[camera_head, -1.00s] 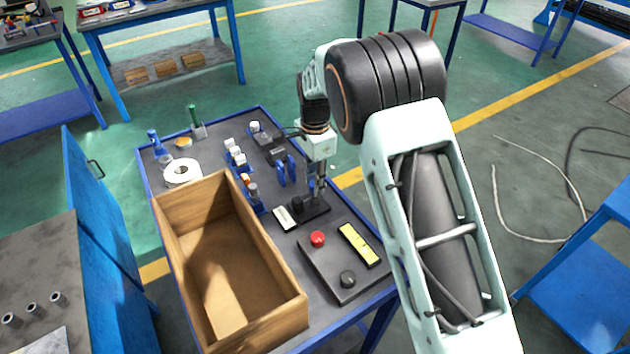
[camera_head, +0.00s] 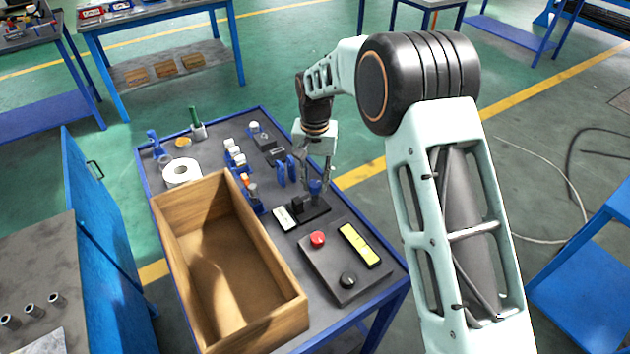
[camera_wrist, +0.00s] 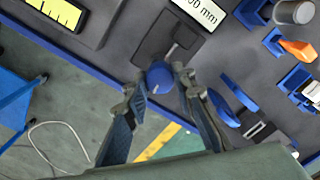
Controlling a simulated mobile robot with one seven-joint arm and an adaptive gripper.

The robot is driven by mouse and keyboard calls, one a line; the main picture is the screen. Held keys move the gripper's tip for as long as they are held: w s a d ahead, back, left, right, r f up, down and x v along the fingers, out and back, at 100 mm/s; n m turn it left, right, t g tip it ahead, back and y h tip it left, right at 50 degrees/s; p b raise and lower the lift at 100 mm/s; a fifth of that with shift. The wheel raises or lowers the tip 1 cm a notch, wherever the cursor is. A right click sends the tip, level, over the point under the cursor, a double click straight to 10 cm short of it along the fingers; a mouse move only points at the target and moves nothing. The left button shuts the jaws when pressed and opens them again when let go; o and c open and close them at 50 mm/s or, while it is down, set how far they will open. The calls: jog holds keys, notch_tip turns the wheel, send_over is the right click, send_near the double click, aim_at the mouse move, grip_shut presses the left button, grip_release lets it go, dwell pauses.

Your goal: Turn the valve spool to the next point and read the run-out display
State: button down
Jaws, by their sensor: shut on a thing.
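The valve spool shows as a blue round-topped piece (camera_wrist: 159,77) in the wrist view, on a dark stand (camera_wrist: 165,42). It also shows in the head view (camera_head: 315,187). My gripper (camera_wrist: 162,82) is shut on the spool, with one finger on each side of it. In the head view my gripper (camera_head: 318,178) reaches down to the spool from above. The white run-out display (camera_wrist: 203,12) is cut off at the top of the wrist view; only "00 mm" is readable. In the head view the display (camera_head: 284,217) is too small to read.
An open wooden box (camera_head: 165,232) takes up the table's left front. A dark panel with a red button (camera_head: 317,239) and a yellow display (camera_head: 360,245) is at the front right. Blue holders (camera_head: 287,170) stand close behind the spool stand. A white roll (camera_head: 181,172) lies farther left.

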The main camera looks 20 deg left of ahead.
aim_at(315, 183)
jog(key=n, duration=0.4)
jog(key=shift+n, duration=0.3)
dwell(0.3)
jog(key=c, duration=1.6)
grip_release()
notch_tip(315, 183, up, 12)
jog(key=shift+r, duration=0.1)
